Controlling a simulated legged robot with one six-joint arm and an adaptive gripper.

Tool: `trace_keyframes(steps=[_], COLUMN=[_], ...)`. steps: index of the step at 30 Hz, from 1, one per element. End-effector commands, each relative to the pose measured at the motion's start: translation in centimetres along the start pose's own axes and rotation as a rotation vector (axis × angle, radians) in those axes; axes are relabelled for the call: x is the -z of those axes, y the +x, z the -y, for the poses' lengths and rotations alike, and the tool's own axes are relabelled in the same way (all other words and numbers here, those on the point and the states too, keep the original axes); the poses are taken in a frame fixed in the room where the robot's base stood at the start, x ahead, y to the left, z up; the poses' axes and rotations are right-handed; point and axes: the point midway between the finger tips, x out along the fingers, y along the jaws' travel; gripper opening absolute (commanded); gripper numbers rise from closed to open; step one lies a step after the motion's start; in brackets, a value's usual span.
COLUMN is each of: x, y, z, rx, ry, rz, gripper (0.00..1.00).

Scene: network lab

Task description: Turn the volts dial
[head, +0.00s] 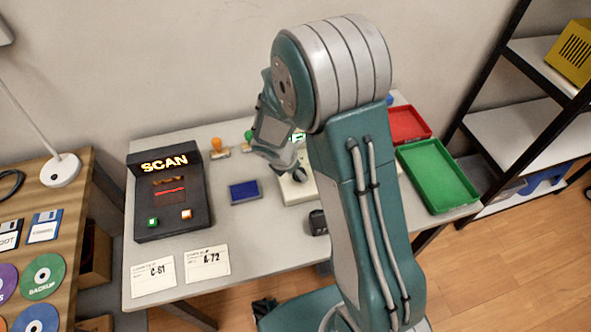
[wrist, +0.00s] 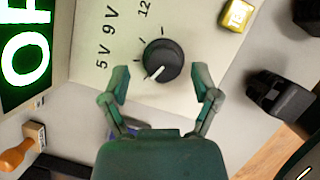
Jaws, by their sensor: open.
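The volts dial (wrist: 162,60) is a round black knob with a white pointer line, on a cream panel (wrist: 200,50) marked 5V, 9V and 12. In the wrist view the pointer slants to the lower left, away from the 9V and 12 marks. My gripper (wrist: 164,82) is open, with one green finger on either side just below the knob in the picture. I see no contact with the knob. In the head view my gripper (head: 284,166) is over the cream device (head: 297,192), and my arm hides much of that device.
A lit green display (wrist: 22,42) and a yellow button (wrist: 236,15) flank the dial. A black object (wrist: 280,97) lies right of the panel. A blue pad (head: 244,191), SCAN unit (head: 168,205), red tray (head: 408,124) and green tray (head: 437,175) stand on the table.

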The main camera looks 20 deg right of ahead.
Motion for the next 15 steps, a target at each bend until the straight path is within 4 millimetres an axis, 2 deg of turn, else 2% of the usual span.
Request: trace_keyframes(steps=[6, 7, 8, 9, 12, 15], x=[-0.05, 0.00, 0.05, 0.08, 0.10, 0.14], y=[0.07, 0.04, 0.02, 0.00, 0.00, 0.03], z=[0.03, 0.01, -0.02, -0.03, -0.03, -0.04], rx=[0.000, 0.001, 0.001, 0.001, 0.002, 0.002], ry=[0.002, 0.001, 0.001, 0.001, 0.001, 0.001], rz=[0.000, 0.001, 0.001, 0.002, 0.002, 0.001], gripper=[0.79, 0.70, 0.57, 0.39, 0.00, 0.00])
